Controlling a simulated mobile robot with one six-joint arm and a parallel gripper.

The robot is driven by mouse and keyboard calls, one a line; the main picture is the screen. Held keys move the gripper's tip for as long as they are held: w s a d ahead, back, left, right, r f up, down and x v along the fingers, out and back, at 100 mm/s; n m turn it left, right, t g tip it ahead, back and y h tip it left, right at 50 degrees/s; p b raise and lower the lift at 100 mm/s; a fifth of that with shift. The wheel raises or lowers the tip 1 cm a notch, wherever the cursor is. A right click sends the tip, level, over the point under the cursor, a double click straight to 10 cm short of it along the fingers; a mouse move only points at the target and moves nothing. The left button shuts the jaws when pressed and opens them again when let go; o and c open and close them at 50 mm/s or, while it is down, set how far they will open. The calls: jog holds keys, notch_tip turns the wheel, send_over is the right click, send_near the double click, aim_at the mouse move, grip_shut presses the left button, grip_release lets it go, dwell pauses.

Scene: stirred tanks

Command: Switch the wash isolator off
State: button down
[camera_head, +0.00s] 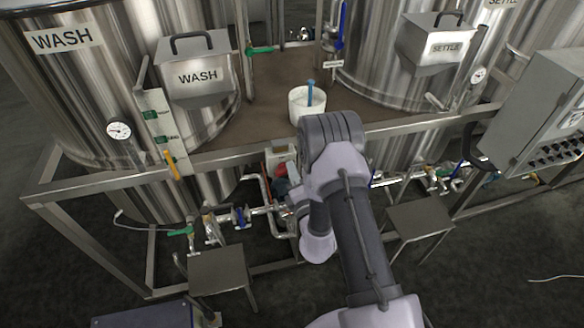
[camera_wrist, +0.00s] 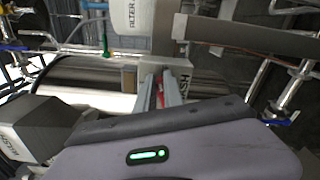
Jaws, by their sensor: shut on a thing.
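The wash isolator is a small light grey box (camera_head: 281,154) on the frame under the deck's front edge, below the white pot, with a red part (camera_head: 281,169) at its front. In the wrist view, its grey face carries a sideways WASH label (camera_wrist: 185,81). A red handle (camera_wrist: 160,94) shows between the two fingers of my gripper (camera_wrist: 159,88), which is shut on it. In the head view my gripper is largely hidden behind my arm. The exact angle of the handle is hard to tell.
The WASH tank (camera_head: 75,90) stands left and the SETTLE tank (camera_head: 370,45) right. A white pot (camera_head: 303,108) stands on the deck. Pipes with a blue-handled valve (camera_head: 239,215) run below the deck. Small metal stands (camera_head: 218,268) are at the front. A control cabinet (camera_head: 545,110) is at right.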

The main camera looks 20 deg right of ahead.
jog(key=shift+w+d+f+m+p, duration=0.1)
jog(key=shift+m+p, duration=0.15)
jog(key=shift+m, duration=0.7)
jog(key=shift+f+m+p, duration=0.1)
jog(key=shift+m+p, duration=0.1)
jog(key=shift+m, duration=0.75)
jog(key=c, duration=1.5)
grip_release()
jog(key=shift+f, duration=0.15)
jog(key=shift+o, duration=0.2)
jog(key=shift+f, duration=0.1)
